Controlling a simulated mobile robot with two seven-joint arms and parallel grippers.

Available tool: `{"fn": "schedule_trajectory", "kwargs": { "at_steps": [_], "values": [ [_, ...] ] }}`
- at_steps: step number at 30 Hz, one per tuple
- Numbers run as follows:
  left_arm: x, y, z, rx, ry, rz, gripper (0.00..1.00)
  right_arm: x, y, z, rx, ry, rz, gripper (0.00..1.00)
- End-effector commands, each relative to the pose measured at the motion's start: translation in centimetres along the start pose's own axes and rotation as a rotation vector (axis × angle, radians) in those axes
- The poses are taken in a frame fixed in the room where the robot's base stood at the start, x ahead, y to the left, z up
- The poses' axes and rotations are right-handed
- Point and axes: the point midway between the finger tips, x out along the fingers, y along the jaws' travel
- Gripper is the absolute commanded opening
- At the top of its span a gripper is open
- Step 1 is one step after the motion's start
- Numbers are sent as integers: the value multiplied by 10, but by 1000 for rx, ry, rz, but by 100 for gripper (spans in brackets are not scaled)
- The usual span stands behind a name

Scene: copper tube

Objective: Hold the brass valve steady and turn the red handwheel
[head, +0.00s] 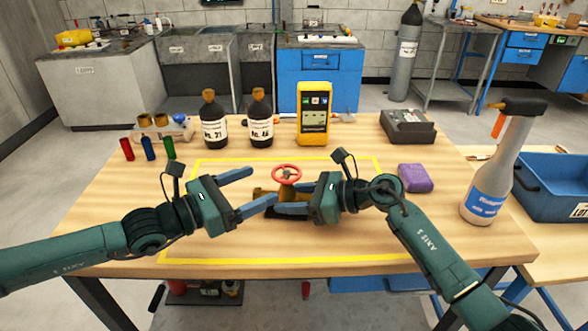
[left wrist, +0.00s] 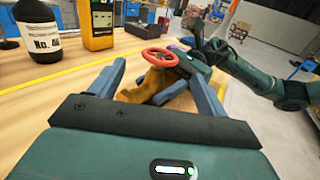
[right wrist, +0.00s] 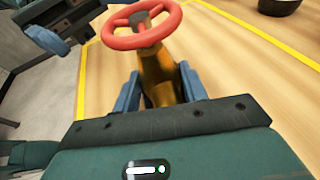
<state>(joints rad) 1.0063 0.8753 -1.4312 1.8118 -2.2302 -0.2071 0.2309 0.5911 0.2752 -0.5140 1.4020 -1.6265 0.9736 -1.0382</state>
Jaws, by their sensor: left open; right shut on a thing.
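The brass valve (head: 261,194) stands near the middle of the table, inside the yellow outline, with the red handwheel (head: 287,173) on top. My right gripper (head: 277,201) is shut on its brass body from the right; the right wrist view shows the body (right wrist: 157,75) between the fingers, below the handwheel (right wrist: 142,26). My left gripper (head: 262,186) is open, coming from the left. In the left wrist view its spread fingers flank the brass body (left wrist: 147,86), with the handwheel (left wrist: 160,57) just beyond. I cannot tell whether they touch it. The valve's base is partly hidden.
Two dark bottles (head: 213,121) and a yellow meter (head: 313,115) stand behind the valve. A purple block (head: 415,178) and a spray bottle (head: 490,172) are to the right. Small coloured cylinders (head: 149,148) are back left. The table front is clear.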

Motion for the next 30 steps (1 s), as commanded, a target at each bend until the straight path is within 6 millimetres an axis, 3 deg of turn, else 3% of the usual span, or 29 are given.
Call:
{"fn": "schedule_trajectory", "kwargs": {
  "at_steps": [6, 13, 18, 27, 30],
  "values": [
    [47, -2, 0, -1, -2, -3, 76, 0, 0, 0, 0, 0, 0, 30],
    [83, -1, 0, -1, 0, -1, 76, 0, 0, 0, 0, 0, 0, 30],
    [95, -1, 0, -1, 1, -1, 76, 0, 0, 0, 0, 0, 0, 30],
    [96, -1, 0, -1, 1, 0, 76, 0, 0, 0, 0, 0, 0, 30],
    [96, -1, 0, -1, 1, 0, 68, 0, 0, 0, 0, 0, 0, 30]
  ]
}}
